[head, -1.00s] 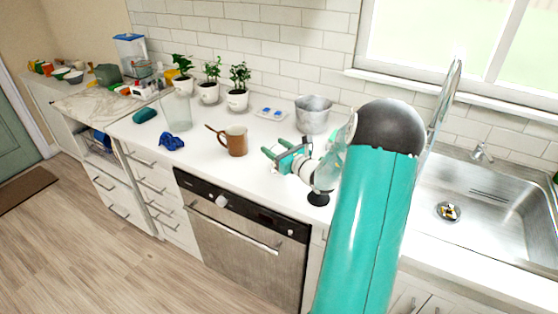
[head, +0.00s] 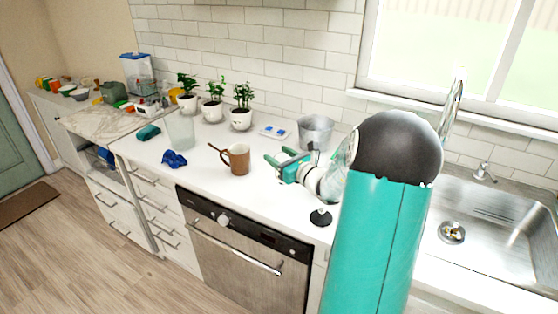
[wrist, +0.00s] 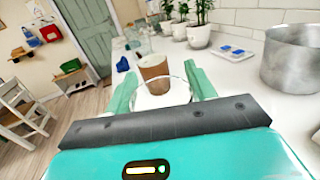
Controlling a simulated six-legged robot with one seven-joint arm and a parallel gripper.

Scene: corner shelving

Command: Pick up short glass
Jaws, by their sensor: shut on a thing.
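My gripper (wrist: 160,90) is shut on a clear short glass (wrist: 162,101). The glass's round rim shows between the two green fingers in the wrist view. In the head view my gripper (head: 281,158) is over the white counter, right of the brown mug, and the glass is too faint to make out there. I cannot tell how far the glass is above the counter.
The brown mug (head: 237,159) stands just beyond my gripper. A tall clear glass vessel (head: 180,131), a blue crumpled item (head: 174,159) and potted plants (head: 241,117) stand farther left. A metal pot (head: 315,132) stands behind my gripper, and the sink (head: 490,225) is right.

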